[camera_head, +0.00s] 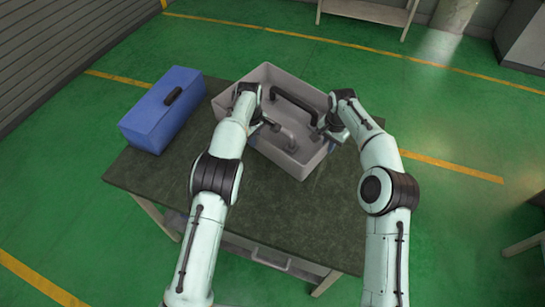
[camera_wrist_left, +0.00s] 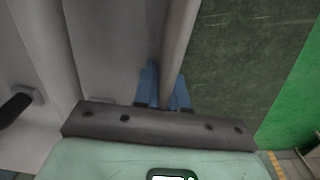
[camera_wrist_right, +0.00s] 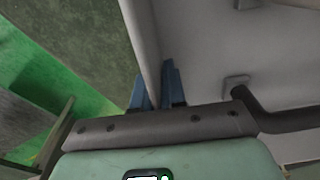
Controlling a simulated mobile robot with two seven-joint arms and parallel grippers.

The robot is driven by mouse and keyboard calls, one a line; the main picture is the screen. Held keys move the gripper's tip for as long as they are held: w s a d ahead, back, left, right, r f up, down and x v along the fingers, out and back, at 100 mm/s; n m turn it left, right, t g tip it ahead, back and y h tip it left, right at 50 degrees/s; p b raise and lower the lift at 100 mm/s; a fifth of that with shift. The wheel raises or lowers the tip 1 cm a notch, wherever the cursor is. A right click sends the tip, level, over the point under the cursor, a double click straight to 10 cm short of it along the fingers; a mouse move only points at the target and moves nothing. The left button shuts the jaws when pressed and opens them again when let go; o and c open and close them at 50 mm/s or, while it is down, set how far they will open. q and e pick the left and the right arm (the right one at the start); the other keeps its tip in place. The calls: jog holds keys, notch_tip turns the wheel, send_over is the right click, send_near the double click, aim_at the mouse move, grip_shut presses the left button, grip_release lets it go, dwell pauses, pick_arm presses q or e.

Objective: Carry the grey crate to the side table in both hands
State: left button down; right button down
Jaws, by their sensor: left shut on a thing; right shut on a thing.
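I cannot tell whether the crate's bottom touches the table. Which piece of furniture is the side table is unclear.
A blue box (camera_head: 160,112) with a black handle stands on the table (camera_head: 270,212), left of the crate. A light bench (camera_head: 368,12) stands at the back. Another furniture edge (camera_head: 525,243) shows at the right. Green floor (camera_head: 450,110) between them is clear.

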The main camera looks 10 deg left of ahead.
pick_arm(q)
jog(key=shift+s+r, duration=0.1)
jog(key=shift+r, duration=0.2)
pick_arm(e)
jog(key=shift+s+r, duration=0.1)
jog(key=shift+r, duration=0.1)
pick_arm(q)
jog(key=shift+f, duration=0.15)
pick_arm(e)
jog(key=shift+f, duration=0.15)
